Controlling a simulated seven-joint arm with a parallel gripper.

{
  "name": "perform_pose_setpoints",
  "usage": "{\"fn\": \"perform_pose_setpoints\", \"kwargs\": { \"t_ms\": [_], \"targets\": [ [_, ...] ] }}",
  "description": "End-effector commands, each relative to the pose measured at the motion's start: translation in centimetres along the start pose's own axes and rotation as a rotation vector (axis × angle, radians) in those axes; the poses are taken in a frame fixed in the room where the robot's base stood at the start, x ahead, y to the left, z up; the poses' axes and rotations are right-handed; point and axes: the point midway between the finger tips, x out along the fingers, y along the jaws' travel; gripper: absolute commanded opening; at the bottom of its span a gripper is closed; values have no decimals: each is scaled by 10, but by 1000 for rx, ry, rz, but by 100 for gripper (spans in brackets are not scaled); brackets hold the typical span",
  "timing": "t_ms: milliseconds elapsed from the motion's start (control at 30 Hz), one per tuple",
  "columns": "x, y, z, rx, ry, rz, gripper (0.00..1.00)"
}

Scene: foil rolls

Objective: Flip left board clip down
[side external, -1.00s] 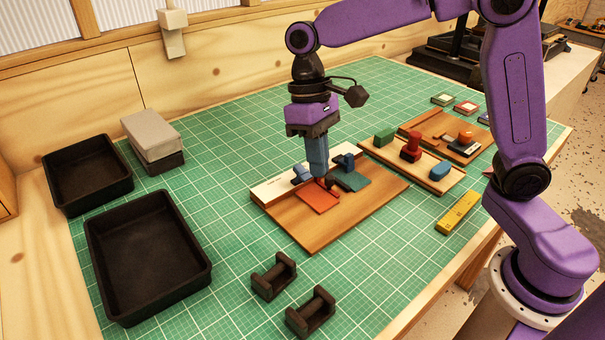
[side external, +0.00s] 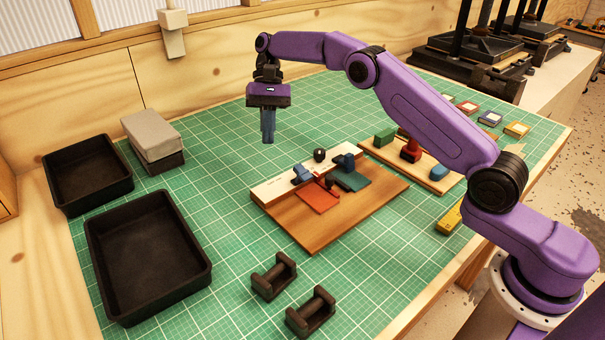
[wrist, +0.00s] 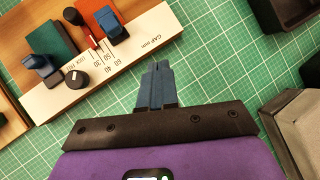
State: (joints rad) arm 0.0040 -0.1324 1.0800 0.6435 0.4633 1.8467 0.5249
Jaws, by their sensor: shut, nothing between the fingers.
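The wooden board (side external: 325,222) lies on the green mat with a white scale strip (side external: 270,188) along its far edge. The left blue clip (side external: 301,173) is on the strip by an orange-red plate (side external: 317,199). It also shows in the wrist view (wrist: 112,27), but I cannot tell surely whether its lever is up or down. The right blue clip (side external: 345,162) is by a teal plate (side external: 352,181). My gripper (side external: 268,141) is shut and empty, raised behind and left of the board, apart from both clips. Its blue fingertips show in the wrist view (wrist: 157,66).
A black knob (side external: 319,155) stands at the strip between the clips. Two black trays (side external: 148,258) (side external: 88,174) and a grey block (side external: 152,135) are at the left. Black cradles (side external: 274,276) stand in front. A board with coloured blocks (side external: 435,171) is at the right.

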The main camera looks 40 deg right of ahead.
Motion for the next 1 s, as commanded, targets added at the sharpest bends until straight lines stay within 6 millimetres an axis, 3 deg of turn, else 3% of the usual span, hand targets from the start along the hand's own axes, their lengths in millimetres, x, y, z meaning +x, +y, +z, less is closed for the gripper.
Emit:
{"fn": "perform_pose_setpoints", "kwargs": {
  "t_ms": [100, 300, 1000],
  "targets": [
    [-1, 7, -13, 38, -17, -23, 0],
    [-2, 12, -20, 61, -28, -40, 0],
    [3, 16, -14, 63, -30, -41, 0]
  ]
}}
